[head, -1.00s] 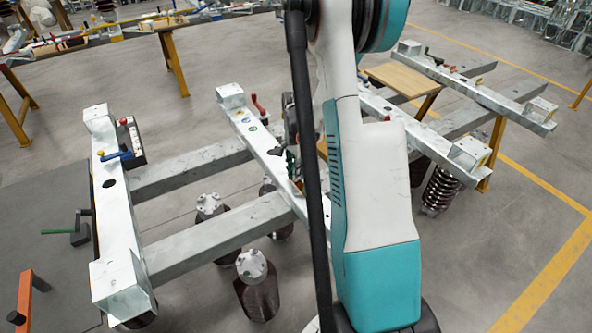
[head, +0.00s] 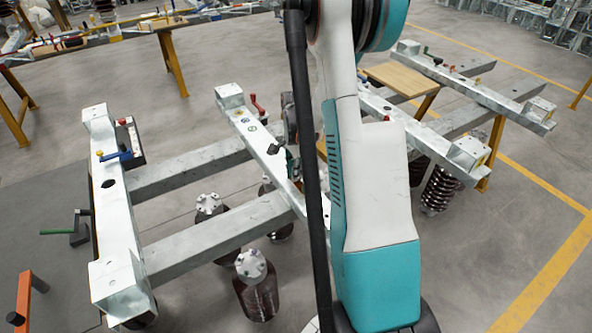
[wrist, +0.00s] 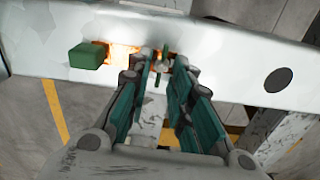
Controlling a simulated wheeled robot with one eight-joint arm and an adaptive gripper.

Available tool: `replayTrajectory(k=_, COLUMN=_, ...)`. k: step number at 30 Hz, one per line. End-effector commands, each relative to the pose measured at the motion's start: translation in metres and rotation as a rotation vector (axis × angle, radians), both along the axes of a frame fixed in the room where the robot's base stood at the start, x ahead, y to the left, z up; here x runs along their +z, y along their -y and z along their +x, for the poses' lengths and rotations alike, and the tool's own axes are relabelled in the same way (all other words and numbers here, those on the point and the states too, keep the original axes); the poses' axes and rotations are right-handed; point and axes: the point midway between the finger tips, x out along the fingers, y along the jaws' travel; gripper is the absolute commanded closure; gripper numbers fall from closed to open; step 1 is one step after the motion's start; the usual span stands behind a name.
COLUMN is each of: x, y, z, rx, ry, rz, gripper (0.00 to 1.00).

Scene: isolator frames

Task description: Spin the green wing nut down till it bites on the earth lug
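In the wrist view a small green wing nut (wrist: 161,57) stands on the pale metal beam, between and just beyond my fingertips. Orange-copper metal, likely the earth lug (wrist: 124,54), shows on the beam beside it. Part of it is hidden by my fingers. My gripper (wrist: 158,70) has its green-padded fingers apart, one on each side of the nut, with a gap between them. I cannot tell whether either pad touches the nut. In the head view my arm hides most of the gripper and the nut.
A green block (wrist: 88,56) sits on the beam just left of my fingers. A dark round hole (wrist: 278,80) lies to the right.

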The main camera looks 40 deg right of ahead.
Motion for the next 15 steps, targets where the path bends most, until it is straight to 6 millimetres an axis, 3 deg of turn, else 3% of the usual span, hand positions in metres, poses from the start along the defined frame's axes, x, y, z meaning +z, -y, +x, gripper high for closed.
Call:
replayTrajectory(k=11, x=0.001, y=0.0, z=0.0, rx=0.001, ry=-0.001, rz=0.0, gripper=0.7)
replayTrajectory(k=15, x=0.014, y=0.0, z=0.0, rx=0.001, ry=-0.001, rz=0.0, gripper=0.7)
